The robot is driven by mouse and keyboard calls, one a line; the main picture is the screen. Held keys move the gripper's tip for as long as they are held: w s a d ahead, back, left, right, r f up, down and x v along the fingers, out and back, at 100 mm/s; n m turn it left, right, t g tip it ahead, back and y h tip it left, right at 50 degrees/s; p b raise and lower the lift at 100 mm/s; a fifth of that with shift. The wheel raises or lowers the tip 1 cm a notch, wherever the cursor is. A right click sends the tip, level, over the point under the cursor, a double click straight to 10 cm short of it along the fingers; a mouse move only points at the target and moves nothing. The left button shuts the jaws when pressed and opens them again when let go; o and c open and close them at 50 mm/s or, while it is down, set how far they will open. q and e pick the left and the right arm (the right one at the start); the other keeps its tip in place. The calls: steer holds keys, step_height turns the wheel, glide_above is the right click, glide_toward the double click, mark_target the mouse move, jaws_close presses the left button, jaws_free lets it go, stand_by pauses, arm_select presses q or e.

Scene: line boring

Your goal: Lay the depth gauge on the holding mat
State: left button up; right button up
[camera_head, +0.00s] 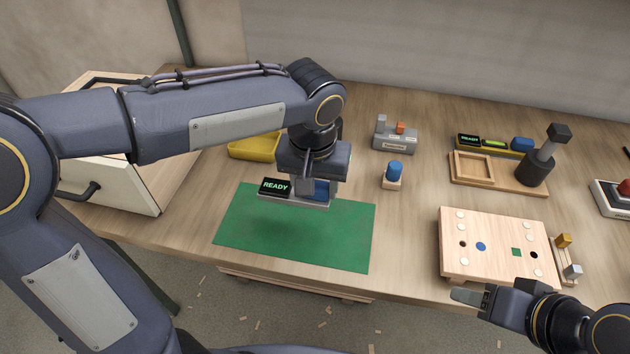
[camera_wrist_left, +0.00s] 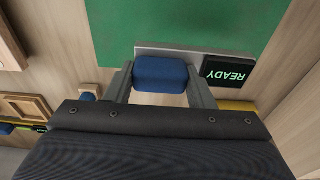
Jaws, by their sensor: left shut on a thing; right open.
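The depth gauge, a grey bar with a black READY display (camera_head: 275,187) and a blue grip block (camera_wrist_left: 160,74), is held by my left gripper (camera_head: 318,190). The left gripper is shut on the blue block, one finger on each side in the left wrist view. The gauge is over the back part of the green holding mat (camera_head: 340,235), and a shadow lies on the mat in front of it. I cannot tell the exact gap to the mat. My right gripper (camera_head: 470,297) is open and empty near the front edge, by the wooden block with holes.
A yellow tray (camera_head: 254,147) lies behind the mat. A blue-topped peg (camera_head: 394,172) and a grey fixture (camera_head: 396,138) stand to its right. The wooden hole block (camera_head: 497,243) and a wooden tray (camera_head: 474,168) are further right. The mat's front is clear.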

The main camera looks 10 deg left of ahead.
arm_select(q)
steer(key=shift+f+b, duration=2.7)
steer(key=shift+f, duration=1.2)
steer(key=shift+f, duration=0.15)
steer(key=shift+f+b, duration=0.45)
steer(key=o, duration=1.7)
steer(key=shift+o, duration=0.2)
steer(key=shift+s+r+p, duration=0.2)
steer(key=shift+r+p, duration=1.05)
steer(key=shift+r, duration=0.25)
steer(key=shift+s+r+p, duration=0.15)
steer(key=shift+r+p, duration=1.1)
steer(key=shift+r, duration=0.25)
steer(key=shift+s+r+p, duration=0.2)
steer(key=shift+r+p, duration=1.05)
steer(key=shift+r, duration=0.25)
